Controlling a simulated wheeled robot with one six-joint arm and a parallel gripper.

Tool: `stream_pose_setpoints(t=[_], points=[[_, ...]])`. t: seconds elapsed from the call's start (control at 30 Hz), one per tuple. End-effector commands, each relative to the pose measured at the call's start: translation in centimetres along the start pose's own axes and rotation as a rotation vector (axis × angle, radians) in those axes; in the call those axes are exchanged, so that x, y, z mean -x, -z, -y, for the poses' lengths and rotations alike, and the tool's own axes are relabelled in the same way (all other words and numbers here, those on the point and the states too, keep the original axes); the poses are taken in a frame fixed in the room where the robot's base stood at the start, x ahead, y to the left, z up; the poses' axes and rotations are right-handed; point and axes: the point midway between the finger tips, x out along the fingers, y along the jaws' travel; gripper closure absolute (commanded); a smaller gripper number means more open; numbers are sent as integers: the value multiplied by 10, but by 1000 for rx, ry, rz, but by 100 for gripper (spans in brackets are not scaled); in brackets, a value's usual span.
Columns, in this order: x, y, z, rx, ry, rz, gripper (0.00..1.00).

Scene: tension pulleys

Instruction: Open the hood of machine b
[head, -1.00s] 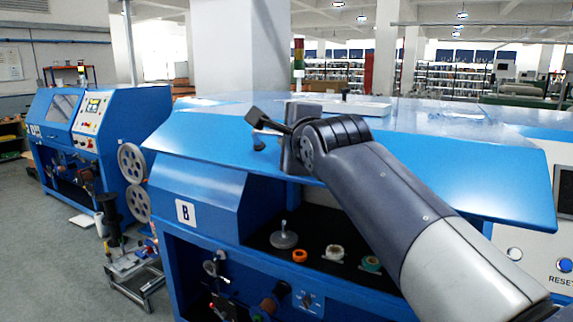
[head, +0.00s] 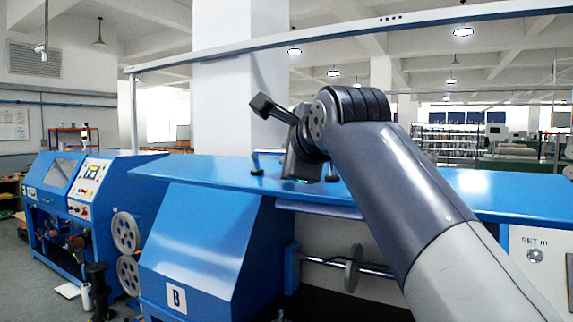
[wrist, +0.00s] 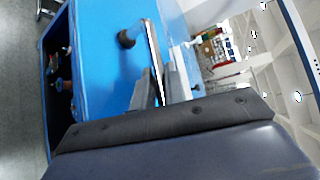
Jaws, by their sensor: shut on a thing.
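Machine B (head: 205,245) is the blue machine in the middle of the head view, with a "B" label (head: 176,298) on its front left. Its hood (head: 430,190) is a wide blue panel, seen nearly edge-on and raised above the front opening. The hood's handle has a dark post at each end, and its metal bar (wrist: 152,45) shows in the wrist view. My gripper (wrist: 163,88) is shut on the handle bar. In the head view my gripper (head: 303,168) sits on top of the hood between the handle posts; its fingertips are mostly hidden there.
Under the hood a metal shaft with a disc (head: 353,268) is visible. A second blue machine (head: 75,200) with reels stands at left, with grey floor between. A white control panel (head: 538,255) is at right. A white overhead beam (head: 350,40) crosses above.

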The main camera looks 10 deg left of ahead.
Motion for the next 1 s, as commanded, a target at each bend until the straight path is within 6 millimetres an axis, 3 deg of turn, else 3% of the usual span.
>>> stream_pose_setpoints(t=[0.57,0.6,0.8,1.0], points=[[1,0,6,-4,-10,3,100],[1,0,6,-4,-10,3,85],[1,-1,6,-4,-9,3,69],[1,-1,6,-5,-10,4,66]])
